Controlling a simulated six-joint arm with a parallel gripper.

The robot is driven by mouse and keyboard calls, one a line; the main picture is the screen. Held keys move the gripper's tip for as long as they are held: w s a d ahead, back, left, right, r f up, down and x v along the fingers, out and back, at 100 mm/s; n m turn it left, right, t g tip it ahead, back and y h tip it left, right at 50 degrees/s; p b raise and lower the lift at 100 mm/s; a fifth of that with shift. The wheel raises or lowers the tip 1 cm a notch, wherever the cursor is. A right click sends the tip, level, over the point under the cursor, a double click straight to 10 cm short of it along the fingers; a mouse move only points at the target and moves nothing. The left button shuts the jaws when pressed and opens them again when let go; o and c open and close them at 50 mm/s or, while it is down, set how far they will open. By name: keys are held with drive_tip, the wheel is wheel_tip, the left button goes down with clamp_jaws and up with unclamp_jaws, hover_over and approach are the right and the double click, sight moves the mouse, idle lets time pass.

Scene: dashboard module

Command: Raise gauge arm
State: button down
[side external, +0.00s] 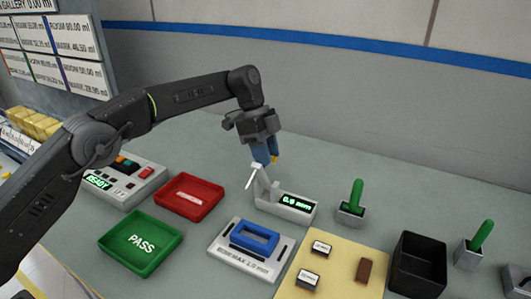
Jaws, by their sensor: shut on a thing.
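The gauge (287,205) is a light grey block with a green-lit display that seems to read 0.0 mm. A pale upright part stands at its left end, with the thin gauge arm (250,179) slanting beside it. My gripper (269,160) has blue fingers and is directly above this end, pointing down. It is shut on the gauge arm's upper end, where a small yellow piece shows at the fingertips. The fingers hide most of the grip.
Left of the gauge are a red tray (188,212) with a pale strip, a green PASS tray (140,264) and a control panel (132,179). In front is a blue-framed plate (243,266). A beige board (318,290) with small blocks, a black bin (418,288) and green-handled levers (357,193) lie right.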

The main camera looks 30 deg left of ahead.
drive_tip(key=shift+w+f, duration=0.2)
drive_tip(key=shift+f, duration=0.75)
drive_tip(key=c, duration=1.1)
unclamp_jaws()
drive_tip(key=shift+d, duration=0.1)
drive_tip(key=shift+r, duration=0.3)
wheel_tip(320, 180, up, 5)
drive_tip(key=shift+w, duration=0.1)
drive_tip(key=s+a+r, duration=0.2)
drive_tip(key=a+r, duration=0.5)
drive_tip(key=a, duration=0.4)
drive_tip(key=shift+a, duration=0.35)
